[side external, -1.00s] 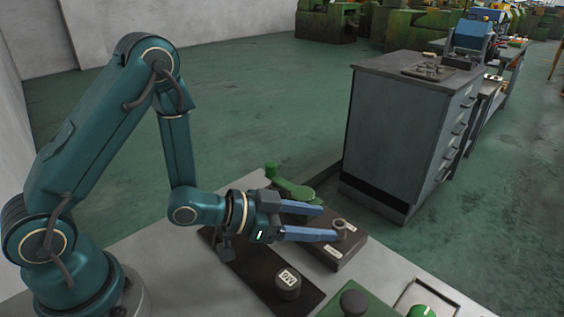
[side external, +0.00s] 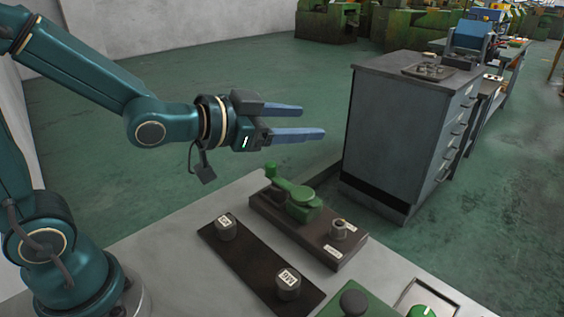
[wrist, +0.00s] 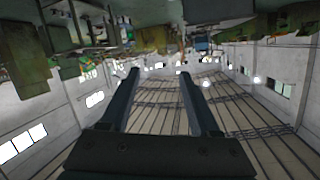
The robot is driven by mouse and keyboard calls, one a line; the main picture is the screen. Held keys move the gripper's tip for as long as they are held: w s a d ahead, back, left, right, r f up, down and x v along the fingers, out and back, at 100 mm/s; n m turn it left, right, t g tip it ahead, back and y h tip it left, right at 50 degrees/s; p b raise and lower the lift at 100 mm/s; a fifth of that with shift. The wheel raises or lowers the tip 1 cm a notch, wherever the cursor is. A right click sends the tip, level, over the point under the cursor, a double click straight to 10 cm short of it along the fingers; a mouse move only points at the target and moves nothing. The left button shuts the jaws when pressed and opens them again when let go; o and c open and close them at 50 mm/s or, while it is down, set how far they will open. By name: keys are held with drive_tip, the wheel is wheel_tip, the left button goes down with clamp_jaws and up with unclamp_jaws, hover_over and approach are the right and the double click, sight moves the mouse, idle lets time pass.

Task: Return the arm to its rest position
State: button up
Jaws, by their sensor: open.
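My gripper (side external: 312,122) is open and empty in the side external view. It is held roughly level, well above the table and pointing right toward the grey cabinet. In the wrist view its two fingers (wrist: 160,72) stand apart with nothing between them. Beyond them that view shows an upside-down hall with roof beams and windows. The arm is bent back, with its upper links at the left edge and partly out of the frame.
On the table (side external: 165,250) are a dark board with two labelled grey knobs (side external: 288,284), a brown base with a green lever (side external: 300,202) and a small grey ring part (side external: 340,230), and a green knob (side external: 422,311). A grey cabinet (side external: 395,140) stands behind. Open floor lies beyond.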

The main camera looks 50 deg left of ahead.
drive_tip(key=s+a+n+g+y, duration=0.3)
drive_tip(key=s+a, duration=0.1)
drive_tip(key=s, duration=0.4)
drive_tip(key=s+f+n+g, duration=0.1)
drive_tip(key=s+f+g, duration=0.4)
drive_tip(key=s, duration=0.6)
drive_tip(key=shift+d+f+n+g, duration=0.35)
drive_tip(key=shift+n+g, duration=0.05)
drive_tip(key=shift+g, duration=0.2)
